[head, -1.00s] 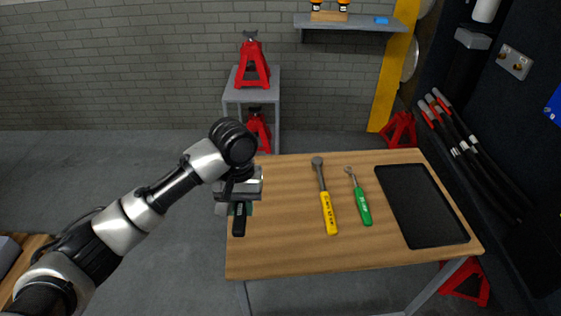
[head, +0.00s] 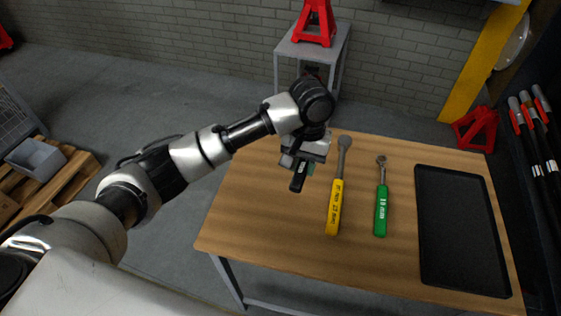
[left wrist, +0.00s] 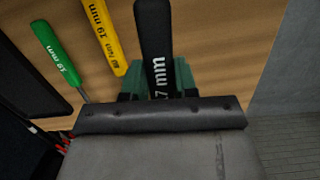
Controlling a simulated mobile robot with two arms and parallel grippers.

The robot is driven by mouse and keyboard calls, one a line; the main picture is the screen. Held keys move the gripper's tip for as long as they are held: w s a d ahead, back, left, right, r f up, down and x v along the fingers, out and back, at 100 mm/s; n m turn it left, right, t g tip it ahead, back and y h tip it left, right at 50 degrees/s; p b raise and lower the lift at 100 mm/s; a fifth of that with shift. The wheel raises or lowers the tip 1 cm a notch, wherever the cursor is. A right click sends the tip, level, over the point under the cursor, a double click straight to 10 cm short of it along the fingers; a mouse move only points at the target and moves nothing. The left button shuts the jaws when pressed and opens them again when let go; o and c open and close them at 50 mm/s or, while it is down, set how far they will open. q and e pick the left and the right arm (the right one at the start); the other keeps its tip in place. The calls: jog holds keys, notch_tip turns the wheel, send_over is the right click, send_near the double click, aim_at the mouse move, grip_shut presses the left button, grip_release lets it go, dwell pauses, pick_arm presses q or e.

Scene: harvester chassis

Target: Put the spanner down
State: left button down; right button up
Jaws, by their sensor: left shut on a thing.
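My left gripper (head: 305,158) is over the left part of the wooden workbench (head: 265,225), pointing down. It is shut on the spanner, whose black handle (head: 298,182) sticks out toward the near side. In the left wrist view the black handle (left wrist: 155,40), marked 17 mm, lies between the green fingers (left wrist: 158,80). The spanner's far end is hidden by the gripper. I cannot tell whether it touches the bench top. My right gripper is not in view.
A yellow-handled ratchet (head: 335,205) lies just right of the gripper, with a green-handled one (head: 381,205) beyond it. A black tray (head: 460,230) fills the bench's right side. Bare wood lies left of and in front of the gripper. A grey stand (head: 330,58) is behind the bench.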

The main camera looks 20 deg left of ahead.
pick_arm(q)
jog(key=a+f, duration=0.1)
jog(key=a, duration=0.2)
jog(key=w+a+f, duration=0.1)
jog(key=a+f, duration=0.1)
jog(key=a, duration=0.1)
jog(key=a+f, duration=0.2)
jog(key=a, duration=0.1)
jog(key=shift+w+a+f, duration=0.2)
jog(key=shift+w+f, duration=0.05)
jog(key=shift+w, duration=0.15)
jog(key=shift+a+f, duration=0.1)
jog(key=shift+f, duration=1.95)
jog(key=c, duration=0.9)
grip_release()
jog(key=shift+f, duration=0.1)
jog(key=shift+o, duration=0.2)
notch_tip(320, 180, up, 12)
jog(key=w, duration=0.1)
jog(key=shift+w, duration=0.1)
